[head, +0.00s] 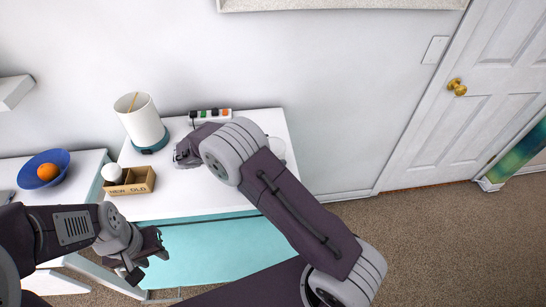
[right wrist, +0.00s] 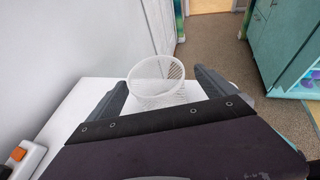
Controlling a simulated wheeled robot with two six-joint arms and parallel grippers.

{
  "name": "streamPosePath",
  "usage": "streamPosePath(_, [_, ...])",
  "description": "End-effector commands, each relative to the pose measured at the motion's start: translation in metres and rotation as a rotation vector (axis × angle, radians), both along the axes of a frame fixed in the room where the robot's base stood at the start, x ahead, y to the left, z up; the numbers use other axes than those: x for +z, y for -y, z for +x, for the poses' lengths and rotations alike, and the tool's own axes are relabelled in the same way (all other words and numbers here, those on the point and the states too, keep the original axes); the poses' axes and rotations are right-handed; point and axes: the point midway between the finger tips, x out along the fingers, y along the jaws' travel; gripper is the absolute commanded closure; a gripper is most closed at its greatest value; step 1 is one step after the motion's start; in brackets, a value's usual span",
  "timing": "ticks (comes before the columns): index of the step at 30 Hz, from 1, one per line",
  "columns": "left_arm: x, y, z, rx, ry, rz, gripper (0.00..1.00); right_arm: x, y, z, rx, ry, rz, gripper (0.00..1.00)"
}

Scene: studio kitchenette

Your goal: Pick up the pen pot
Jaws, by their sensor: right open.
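A white mesh pot (right wrist: 156,78), which looks like the pen pot, stands upright at the far end of the white table in the right wrist view. It looks empty. In the head view only a pale part of it (head: 277,149) shows beside my right arm. My right gripper (right wrist: 161,80) is open, with one finger on each side of the pot in the picture; no contact is visible, and I cannot tell how far the fingers reach around it. My left gripper (head: 149,257) is open and empty, low in front of the table.
On the white table (head: 190,197) are a white cylinder with a teal base (head: 143,122), a power strip (head: 210,115) and a wooden box (head: 133,182) with a white ball. A blue bowl (head: 60,158) holds an orange. A wall runs behind the table.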

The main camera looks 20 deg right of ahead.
Motion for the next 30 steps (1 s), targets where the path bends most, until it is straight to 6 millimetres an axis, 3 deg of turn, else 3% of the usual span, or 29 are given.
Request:
streamPosePath(9, [0.006, 0.000, 0.000, 0.000, 0.000, 0.000, 0.64, -0.018, 0.042, 0.007, -0.002, -0.003, -0.001, 0.04])
streamPosePath(17, [0.005, 0.000, 0.000, 0.000, 0.000, 0.000, 0.64, -0.021, 0.047, 0.007, 0.000, -0.001, 0.001, 0.04])
streamPosePath(20, [0.005, 0.000, 0.000, 0.000, 0.000, 0.000, 0.64, -0.021, 0.047, 0.007, 0.000, 0.000, 0.001, 0.27])
streamPosePath(25, [0.005, 0.000, 0.000, 0.000, 0.000, 0.000, 0.64, -0.021, 0.047, 0.007, -0.001, -0.001, 0.001, 0.74])
streamPosePath(30, [0.005, 0.000, 0.000, 0.000, 0.000, 0.000, 0.64, -0.021, 0.047, 0.007, -0.001, 0.000, 0.001, 0.74])
